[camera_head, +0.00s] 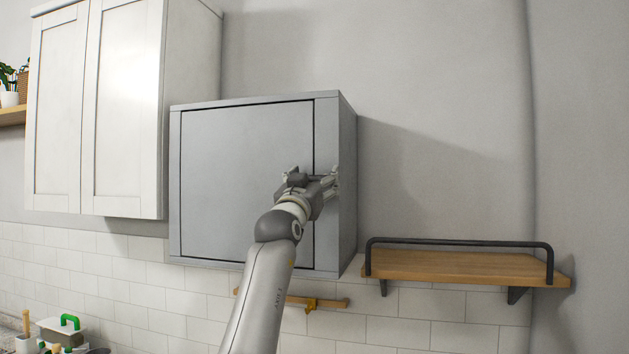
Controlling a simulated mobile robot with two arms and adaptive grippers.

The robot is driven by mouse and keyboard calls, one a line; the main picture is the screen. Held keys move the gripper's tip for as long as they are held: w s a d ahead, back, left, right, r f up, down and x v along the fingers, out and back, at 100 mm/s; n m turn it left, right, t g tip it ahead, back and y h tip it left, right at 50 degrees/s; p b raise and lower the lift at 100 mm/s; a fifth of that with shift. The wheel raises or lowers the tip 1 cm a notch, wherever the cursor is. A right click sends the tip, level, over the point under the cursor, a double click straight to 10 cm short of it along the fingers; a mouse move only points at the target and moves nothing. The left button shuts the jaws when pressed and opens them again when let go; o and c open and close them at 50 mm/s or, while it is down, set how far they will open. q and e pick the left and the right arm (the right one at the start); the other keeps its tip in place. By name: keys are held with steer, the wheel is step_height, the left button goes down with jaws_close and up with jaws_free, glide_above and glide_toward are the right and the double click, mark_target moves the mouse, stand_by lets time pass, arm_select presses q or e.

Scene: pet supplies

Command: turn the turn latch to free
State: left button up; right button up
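A grey wall cabinet (240,150) with a flat door hangs in the middle of the head view, and its door looks closed. My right gripper (312,176) is in front of the door's right edge, over the gap between door and frame. Its fingers stand apart, so it looks open. The turn latch cannot be made out; the gripper covers that part of the door edge. I cannot tell whether the fingers touch anything. My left gripper is not in view.
A white cupboard (120,110) hangs to the left of the grey cabinet. A wooden shelf (455,265) with a dark rail is at the lower right. A wooden rail (325,301) runs below the cabinet. Several items, including a green-handled box (62,330), stand at the lower left.

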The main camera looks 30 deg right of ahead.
steer(key=shift+c, duration=1)
steer(key=shift+f+n+t+y+b, duration=0.2)
steer(key=shift+n+t+y+b, duration=0.1)
steer(key=shift+n+b, duration=0.2)
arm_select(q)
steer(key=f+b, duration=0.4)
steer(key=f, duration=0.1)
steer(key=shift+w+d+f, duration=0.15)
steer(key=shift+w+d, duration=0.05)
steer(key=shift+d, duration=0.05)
arm_select(e)
steer(key=n+y, duration=0.2)
steer(key=n, duration=0.5)
steer(key=s+d+f+n+y, duration=0.1)
steer(key=n+y, duration=0.2)
steer(key=n, duration=0.4)
steer(key=n+t+y, duration=0.1)
steer(key=n+y, duration=0.2)
steer(key=n, duration=0.4)
steer(key=shift+s+d+f, duration=0.15)
steer(key=shift+s, duration=0.1)
steer(key=shift+n, duration=0.3)
steer(key=o, duration=1)
